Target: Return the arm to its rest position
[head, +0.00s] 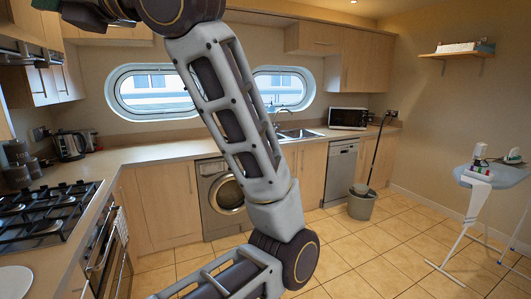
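One of my arms crosses the middle of the head view, from the top left down to the bottom edge. Its grey and dark links are bent at a joint near the bottom. Neither of my grippers shows in this view. The upper end of the arm is cut off by the top edge. I cannot tell whether a gripper holds anything.
A gas hob (45,213) is on the left counter, with a kettle (69,146) behind it. A washing machine (220,195) and dishwasher (340,172) stand under the back counter. A mop bucket (361,206) and an ironing board (492,175) are right. The tiled floor between is clear.

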